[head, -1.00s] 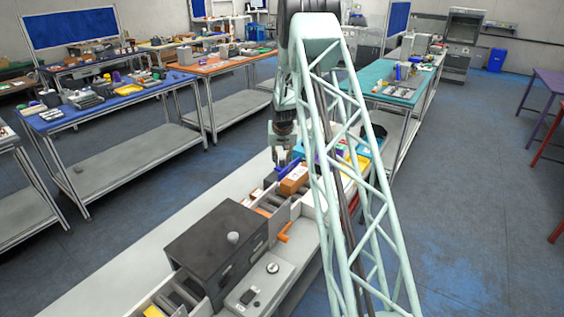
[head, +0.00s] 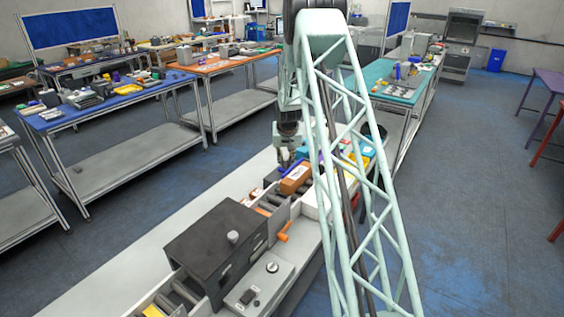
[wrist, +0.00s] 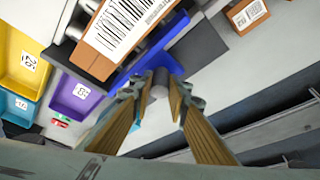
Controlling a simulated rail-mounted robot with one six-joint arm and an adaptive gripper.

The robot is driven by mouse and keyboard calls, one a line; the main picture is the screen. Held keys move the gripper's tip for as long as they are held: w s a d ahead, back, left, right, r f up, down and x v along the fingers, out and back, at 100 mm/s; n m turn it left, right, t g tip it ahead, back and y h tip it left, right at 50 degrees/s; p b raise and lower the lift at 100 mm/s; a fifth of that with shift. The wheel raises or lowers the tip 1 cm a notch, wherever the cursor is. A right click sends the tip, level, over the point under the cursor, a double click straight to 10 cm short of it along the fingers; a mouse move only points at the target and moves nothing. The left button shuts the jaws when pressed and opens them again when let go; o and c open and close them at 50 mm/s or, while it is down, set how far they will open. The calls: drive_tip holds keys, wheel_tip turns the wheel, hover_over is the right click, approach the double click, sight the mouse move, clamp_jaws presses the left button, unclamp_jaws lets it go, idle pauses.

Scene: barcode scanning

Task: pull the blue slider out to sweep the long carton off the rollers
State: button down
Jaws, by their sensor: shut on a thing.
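The long brown carton with a white barcode label (wrist: 125,25) lies at the top of the wrist view, against the blue slider (wrist: 128,75). In the head view the carton (head: 296,179) is at the far end of the roller line, just below my gripper (head: 286,160). My gripper (wrist: 160,88) is shut on the slider's grey round handle (wrist: 159,78), which shows between the fingertips. The slider's blue bar runs beside the carton. Most of the slider is hidden in the head view.
Yellow (wrist: 22,65) and purple (wrist: 78,95) numbered bins lie left of the carton in the wrist view. A smaller labelled carton (wrist: 247,14) is at upper right. In the head view a dark scanner box (head: 215,240) stands over the line.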

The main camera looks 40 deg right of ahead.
drive_tip(key=shift+s+d, duration=0.2)
drive_tip(key=shift+s, duration=0.45)
drive_tip(key=shift+s+d, duration=0.15)
drive_tip(key=shift+s, duration=0.45)
drive_tip(key=c, duration=2.8)
unclamp_jaws()
drive_tip(key=shift+r, duration=0.2)
drive_tip(key=shift+v, duration=5.8)
drive_tip(key=shift+c, duration=0.3)
